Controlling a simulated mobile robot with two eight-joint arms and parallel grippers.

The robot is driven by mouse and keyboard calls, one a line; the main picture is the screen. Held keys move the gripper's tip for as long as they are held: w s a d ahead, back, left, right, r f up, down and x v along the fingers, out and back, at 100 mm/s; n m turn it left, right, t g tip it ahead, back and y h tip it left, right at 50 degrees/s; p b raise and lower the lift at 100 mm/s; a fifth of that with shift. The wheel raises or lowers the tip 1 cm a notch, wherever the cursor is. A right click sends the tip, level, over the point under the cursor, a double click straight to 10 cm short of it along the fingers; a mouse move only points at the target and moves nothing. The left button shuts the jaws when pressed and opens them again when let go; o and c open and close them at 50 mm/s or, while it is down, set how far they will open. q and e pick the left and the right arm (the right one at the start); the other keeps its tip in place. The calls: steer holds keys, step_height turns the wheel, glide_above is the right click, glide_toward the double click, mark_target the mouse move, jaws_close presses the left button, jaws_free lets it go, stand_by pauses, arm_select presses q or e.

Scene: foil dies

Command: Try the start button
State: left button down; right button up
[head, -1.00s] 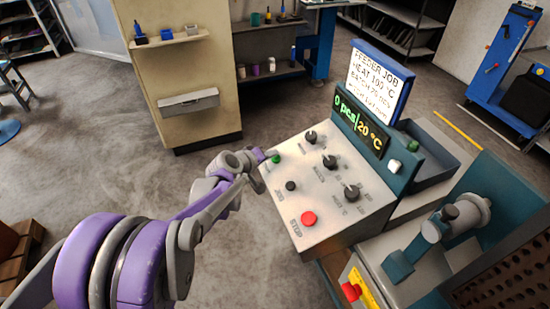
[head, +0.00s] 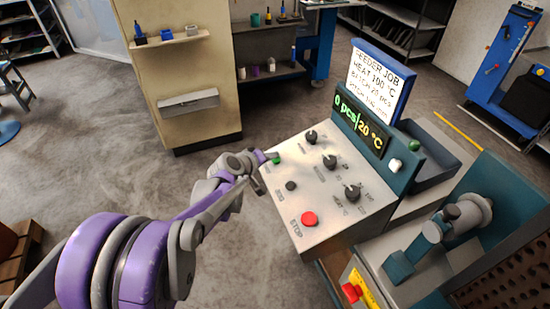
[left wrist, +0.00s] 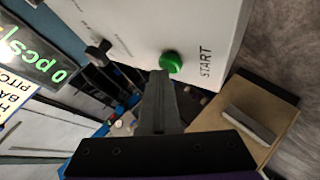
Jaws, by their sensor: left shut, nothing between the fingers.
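The green start button (head: 276,160) is at the far left corner of the sloped control panel (head: 330,218). It also shows in the left wrist view (left wrist: 171,62) beside the word START. My left gripper (head: 268,158) is shut and empty, with its tips right at the button. In the left wrist view the tips (left wrist: 160,74) lie just at the button's edge; I cannot tell whether they touch it. The display (head: 361,127) reads 0 pcs and 20 °C. My right gripper is not in view.
The panel also has a red stop button (head: 309,219), a small black button (head: 291,185) and three black knobs, one at the right (head: 352,192). A job sign (head: 380,82) stands above the display. A beige cabinet (head: 180,75) stands behind; open floor lies at left.

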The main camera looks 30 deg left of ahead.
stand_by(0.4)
arm_select(q)
steer(key=shift+s+a+r+p, duration=0.15)
steer(key=shift+s+r+p, duration=0.05)
steer(key=shift+r+p, duration=0.6)
steer(key=r+p, duration=0.2)
steer(key=r, duration=0.1)
steer(key=s+a+r+p, duration=0.1)
steer(key=r, duration=0.1)
steer(key=shift+s, duration=0.1)
stand_by(0.7)
